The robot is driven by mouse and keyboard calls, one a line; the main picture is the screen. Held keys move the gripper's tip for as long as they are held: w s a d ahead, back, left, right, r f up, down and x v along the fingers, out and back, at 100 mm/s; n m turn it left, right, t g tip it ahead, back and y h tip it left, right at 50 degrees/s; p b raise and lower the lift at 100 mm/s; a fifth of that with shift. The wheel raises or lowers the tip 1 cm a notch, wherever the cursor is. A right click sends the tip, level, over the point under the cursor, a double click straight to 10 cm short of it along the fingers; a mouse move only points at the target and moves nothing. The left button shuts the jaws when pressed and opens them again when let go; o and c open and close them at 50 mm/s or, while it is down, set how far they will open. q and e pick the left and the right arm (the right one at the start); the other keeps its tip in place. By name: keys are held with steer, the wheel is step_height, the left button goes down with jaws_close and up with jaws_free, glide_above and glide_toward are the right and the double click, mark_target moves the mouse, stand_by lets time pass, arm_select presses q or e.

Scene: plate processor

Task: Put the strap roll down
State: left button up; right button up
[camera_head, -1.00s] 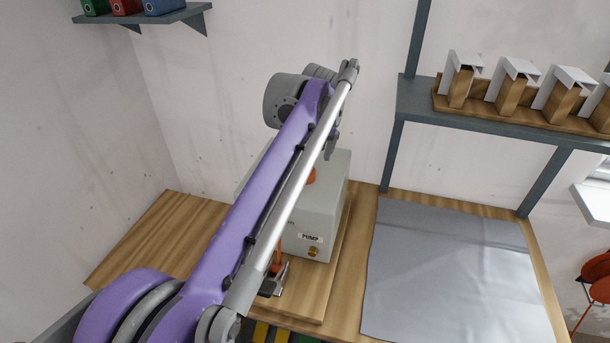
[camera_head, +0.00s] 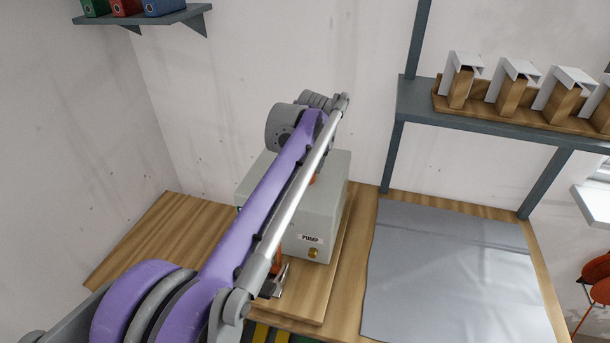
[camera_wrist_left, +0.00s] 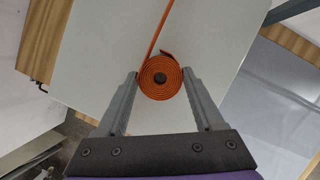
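The orange strap roll (camera_wrist_left: 160,90) shows end-on in the left wrist view, a coil with a dark core. Its loose strap (camera_wrist_left: 156,32) runs up and away across the pale top of the pump box. My left gripper (camera_wrist_left: 160,76) has a finger on each side of the roll, close against it at the tips. I cannot tell if the roll touches the surface below. In the head view my left arm hides most of the gripper. The grey pump box (camera_head: 326,210) stands behind that arm, with orange partly visible. My right gripper is not in view.
The pump box stands on a wooden board (camera_head: 305,298) on the bench. A grey sheet (camera_head: 450,270) covers the bench to the right and is clear. A shelf (camera_head: 420,100) with several white-topped wooden blocks is at upper right.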

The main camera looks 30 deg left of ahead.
arm_select(q)
steer(key=c, duration=0.9)
